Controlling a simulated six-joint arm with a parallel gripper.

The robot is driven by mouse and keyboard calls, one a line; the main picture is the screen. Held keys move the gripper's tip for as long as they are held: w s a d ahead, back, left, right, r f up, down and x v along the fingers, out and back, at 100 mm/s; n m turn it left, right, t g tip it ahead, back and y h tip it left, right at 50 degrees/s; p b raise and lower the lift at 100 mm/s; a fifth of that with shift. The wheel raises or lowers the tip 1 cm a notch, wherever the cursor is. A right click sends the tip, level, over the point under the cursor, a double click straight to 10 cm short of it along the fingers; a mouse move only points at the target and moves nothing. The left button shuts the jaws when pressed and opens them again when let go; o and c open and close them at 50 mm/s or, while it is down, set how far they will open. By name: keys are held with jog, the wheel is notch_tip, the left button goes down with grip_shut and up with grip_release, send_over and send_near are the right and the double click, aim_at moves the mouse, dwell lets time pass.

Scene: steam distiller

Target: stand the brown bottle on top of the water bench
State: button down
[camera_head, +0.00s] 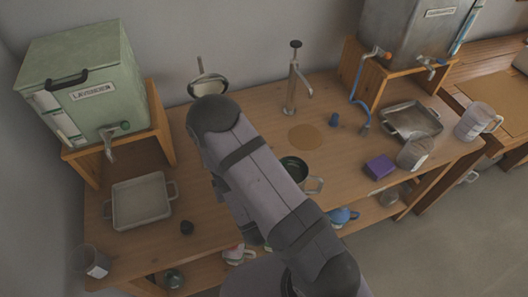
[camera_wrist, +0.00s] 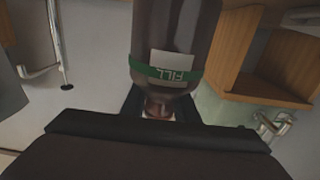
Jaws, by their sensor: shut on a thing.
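In the wrist view my gripper (camera_wrist: 160,108) is shut on the brown bottle (camera_wrist: 155,90) at its narrow end. The bottle is dark, with a green band and a pale label whose word FILL reads upside down. The bottle and gripper are hidden behind my arm in the head view. A long wooden bench (camera_head: 240,115) fills the middle of the head view. A small wooden stand (camera_head: 395,75) at its back right bears a grey metal tank (camera_head: 405,35). I cannot tell which of these is the water bench.
A green tank (camera_head: 85,75) stands on another stand (camera_head: 160,130) at left. A brown disc (camera_head: 305,137) lies flat.

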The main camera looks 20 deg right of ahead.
jog(key=s+a+r+n+y+b, duration=0.1)
jog(key=s+a+r+n+y, duration=0.3)
jog(key=a, duration=0.6)
jog(key=w+a+r+m+y+b, duration=0.1)
jog(key=a+r, duration=0.5)
jog(key=a, duration=0.4)
jog(key=s+d+r+m+h, duration=0.1)
jog(key=d+r+m+h, duration=0.1)
jog(key=d+m+h, duration=0.6)
jog(key=s+d+f+m+g+h, duration=0.2)
jog(key=d+f+h, duration=0.1)
jog(key=d+h, duration=0.2)
jog(key=s+d+f+m+g+h, duration=0.2)
jog(key=s+d+f+g+h, duration=0.1)
jog(key=d, duration=0.5)
jog(key=shift+h, duration=0.9)
jog(key=shift+f, duration=0.1)
notch_tip(320, 180, down, 10)
